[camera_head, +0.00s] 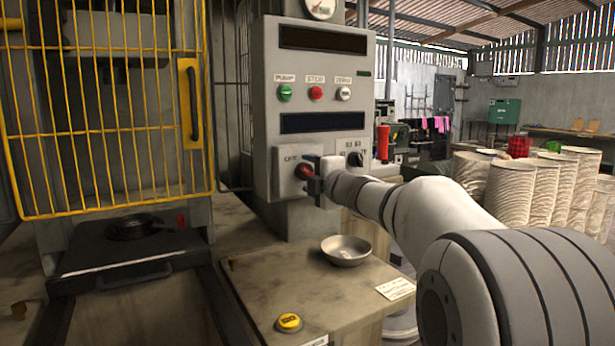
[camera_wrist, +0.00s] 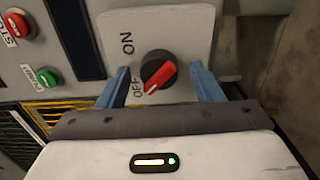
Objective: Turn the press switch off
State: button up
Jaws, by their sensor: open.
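The press switch is a round black knob with a red bar (camera_wrist: 158,72), on a light square plate (camera_wrist: 185,32) marked ON and OFF. In the wrist view the red bar lies slanted, with its lower-left end near the OFF label. In the head view the red knob (camera_head: 304,171) shows at the lower left of the grey control panel (camera_head: 262,110). My gripper (camera_wrist: 160,76) is open, with one blue finger on each side of the knob and a visible gap to both. In the head view my gripper (camera_head: 314,184) is right at the knob and partly hides its plate.
Green (camera_head: 285,93), red (camera_head: 316,93) and white (camera_head: 343,93) buttons sit above on the panel. A second black knob (camera_head: 355,159) is to the right. Below are a metal bowl (camera_head: 346,251) and a yellow button (camera_head: 289,322) on the worktop. A yellow cage door (camera_head: 100,110) stands left.

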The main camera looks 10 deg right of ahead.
jog(key=v, duration=0.7)
jog(key=shift+s, duration=0.35)
jog(key=shift+d+r+p, duration=0.1)
jog(key=shift+d+p, duration=0.05)
jog(key=shift+p, duration=0.2)
